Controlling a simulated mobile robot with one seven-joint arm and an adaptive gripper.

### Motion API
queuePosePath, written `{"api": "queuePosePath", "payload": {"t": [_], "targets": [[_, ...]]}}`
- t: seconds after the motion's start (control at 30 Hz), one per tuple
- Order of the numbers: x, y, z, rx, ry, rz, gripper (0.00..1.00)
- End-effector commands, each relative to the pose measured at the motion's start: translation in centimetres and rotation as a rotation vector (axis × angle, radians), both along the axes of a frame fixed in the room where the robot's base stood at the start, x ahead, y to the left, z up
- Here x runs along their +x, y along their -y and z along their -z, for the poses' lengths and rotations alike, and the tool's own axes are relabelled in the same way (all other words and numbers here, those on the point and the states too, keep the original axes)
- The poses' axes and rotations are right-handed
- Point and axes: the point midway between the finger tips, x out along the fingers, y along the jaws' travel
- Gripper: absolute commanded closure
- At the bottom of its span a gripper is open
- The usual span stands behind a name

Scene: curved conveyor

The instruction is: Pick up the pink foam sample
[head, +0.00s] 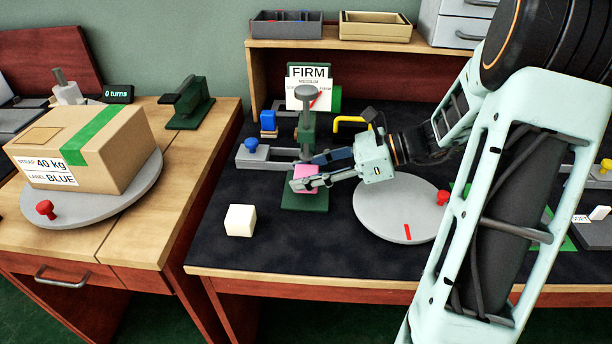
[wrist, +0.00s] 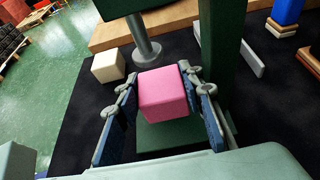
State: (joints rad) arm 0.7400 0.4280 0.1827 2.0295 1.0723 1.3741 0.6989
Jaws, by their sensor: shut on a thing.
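The pink foam sample (head: 303,175) is a small pink cube at the green press stand on the dark mat. It also shows in the wrist view (wrist: 163,95), between my two fingers, above the stand's green base (wrist: 165,137). My gripper (head: 308,183) is shut on it, one finger on each side. In the wrist view my gripper (wrist: 163,90) has its fingertips against the cube's left and right sides. I cannot tell whether the cube is lifted clear of the base. The press's grey plunger (wrist: 147,50) is just beyond the cube.
A white cube (head: 240,220) lies on the mat to the left. A grey turntable (head: 400,210) is right of the stand. The FIRM sign (head: 309,82) stands behind the press. A yellow handle (head: 352,122) and grey fixture with blue knob (head: 265,157) are nearby.

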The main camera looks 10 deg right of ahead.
Motion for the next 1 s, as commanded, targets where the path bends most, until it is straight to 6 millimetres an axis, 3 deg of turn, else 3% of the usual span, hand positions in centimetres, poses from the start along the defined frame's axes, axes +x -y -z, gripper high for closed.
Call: {"api": "queuePosePath", "payload": {"t": [0.1, 0.7, 1.0], "targets": [[0.0, 0.3, -2.0, -0.002, 0.002, 0.002, 0.76], [-4.6, 14.4, -1.6, 0.001, -0.001, 0.003, 0.76], [-5.5, 17.0, -1.4, 0.0, 0.001, 0.0, 0.76]]}}
